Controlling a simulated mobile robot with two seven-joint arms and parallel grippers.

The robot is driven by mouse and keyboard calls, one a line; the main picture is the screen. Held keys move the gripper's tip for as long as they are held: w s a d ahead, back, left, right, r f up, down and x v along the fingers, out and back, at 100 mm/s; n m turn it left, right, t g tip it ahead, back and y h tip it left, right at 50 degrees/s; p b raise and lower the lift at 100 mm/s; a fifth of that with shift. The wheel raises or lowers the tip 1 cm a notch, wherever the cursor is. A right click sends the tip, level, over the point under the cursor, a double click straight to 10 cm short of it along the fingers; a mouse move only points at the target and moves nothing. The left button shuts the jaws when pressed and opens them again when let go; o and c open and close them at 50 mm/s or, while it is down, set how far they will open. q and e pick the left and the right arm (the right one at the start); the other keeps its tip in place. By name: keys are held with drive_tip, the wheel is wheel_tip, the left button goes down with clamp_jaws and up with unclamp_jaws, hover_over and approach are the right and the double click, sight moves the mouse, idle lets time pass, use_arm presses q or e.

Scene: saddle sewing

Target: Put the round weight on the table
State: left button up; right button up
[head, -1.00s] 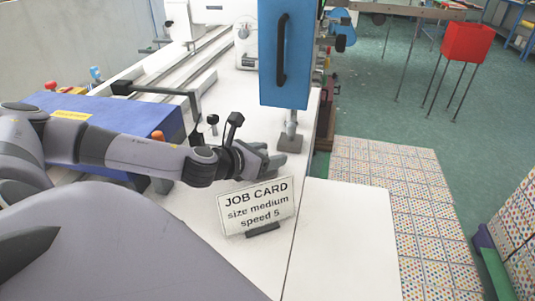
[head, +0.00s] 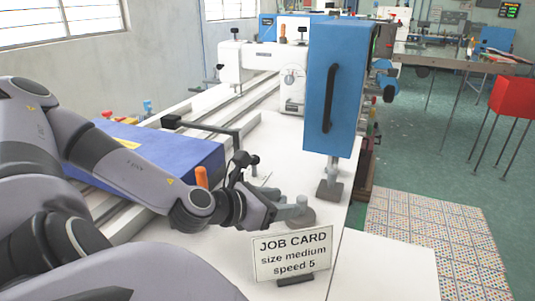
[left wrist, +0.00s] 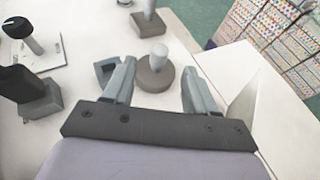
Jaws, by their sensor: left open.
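The round weight (head: 300,217) is a grey-brown disc with a pale upright post. In the left wrist view the round weight (left wrist: 153,78) lies between the two spread fingertips of the left gripper (left wrist: 158,67), with a gap on each side. The fingers are not closed on it. My right gripper is not in view.
A job card (head: 291,257) reading "size medium, speed 5" stands just in front. A blue box (head: 150,150) is at the left. The front right tabletop is clear.

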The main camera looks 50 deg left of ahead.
use_arm(q)
drive_tip(key=shift+v, duration=1.55)
